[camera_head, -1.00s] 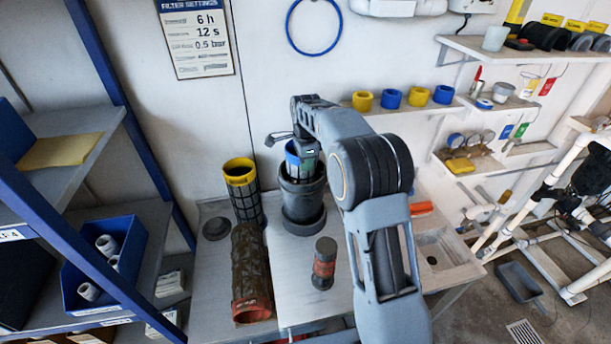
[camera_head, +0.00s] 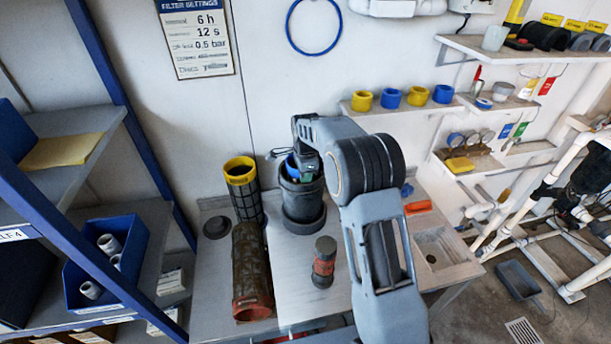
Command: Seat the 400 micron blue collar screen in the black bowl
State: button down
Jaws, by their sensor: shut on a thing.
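The black bowl (camera_head: 303,205) stands upright on the bench near the wall, dark grey with a wide base. The blue collar screen (camera_head: 291,169) is inside it; only part of its blue collar shows at the bowl's mouth, and the rest is hidden by the bowl wall. My gripper (camera_head: 300,172) is at the bowl's mouth, pointing down and shut on the blue collar. The fingertips are largely hidden by the arm and the rim. I cannot tell whether the screen touches the bowl's bottom.
A yellow collar screen (camera_head: 242,190) stands just left of the bowl. A brown, dirty screen with a red end (camera_head: 252,275) lies in front of it. A small dark cylinder with a red band (camera_head: 324,262) stands in front of the bowl. A black cap (camera_head: 216,227) lies at left.

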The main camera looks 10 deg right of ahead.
jog(key=c, duration=1.6)
grip_release()
notch_tip(320, 180, up, 12)
jog(key=shift+f+b, duration=0.2)
jog(key=shift+b, duration=0.2)
jog(key=s+d+r+n+t, duration=0.1)
jog(key=s+r+n+t, duration=0.1)
jog(key=s+n, duration=0.65)
jog(key=s+d+r+n+t, duration=0.15)
jog(key=s+n, duration=0.25)
jog(key=s, duration=0.9)
jog(key=shift+s+a+f+n+t, duration=0.1)
jog(key=shift+s+f+n+t, duration=0.1)
jog(key=shift+s+f+n, duration=0.8)
jog(key=shift+s+d+f+n+t, duration=0.15)
jog(key=shift+s+f+n, duration=0.4)
jog(key=shift+s, duration=0.95)
jog(key=shift+s+a+f+n+t, duration=0.2)
jog(key=shift+s+f+n, duration=0.35)
jog(key=shift+s+n, duration=0.55)
jog(key=shift+s, duration=0.15)
